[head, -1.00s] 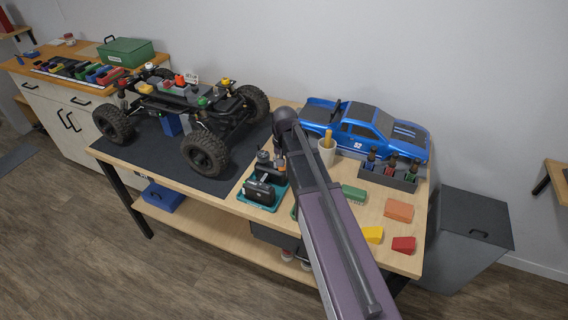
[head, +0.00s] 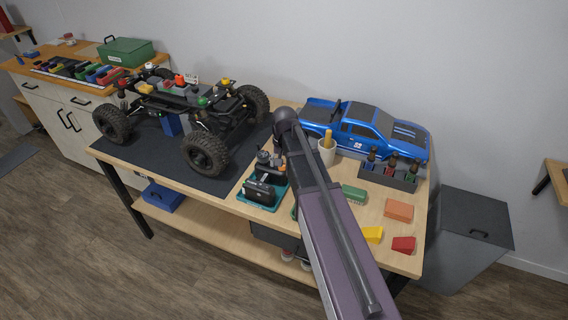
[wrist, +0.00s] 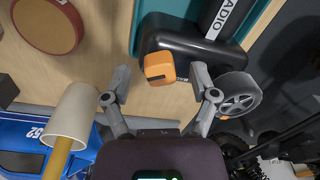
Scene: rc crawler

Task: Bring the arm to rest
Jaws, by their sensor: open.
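My arm (head: 335,225) reaches over the workbench in the head view, with its far joint above the middle of the bench. My gripper (wrist: 160,75) shows in the wrist view with its two grey fingers spread apart and nothing held. Beyond the fingertips is a black radio handset with an orange block-like part (wrist: 159,67) and a grey wheel (wrist: 236,95). It lies in a teal tray (head: 243,197). The orange part appears between the fingertips, but I cannot tell how far below them it is. In the head view the gripper is not clearly visible behind the arm.
An RC crawler chassis (head: 188,100) stands on a dark mat at left. A blue car body (head: 362,130), a white cup (head: 327,152), a bottle rack (head: 385,178) and several coloured blocks (head: 399,210) are at right. The cup (wrist: 75,112) is near the left finger in the wrist view.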

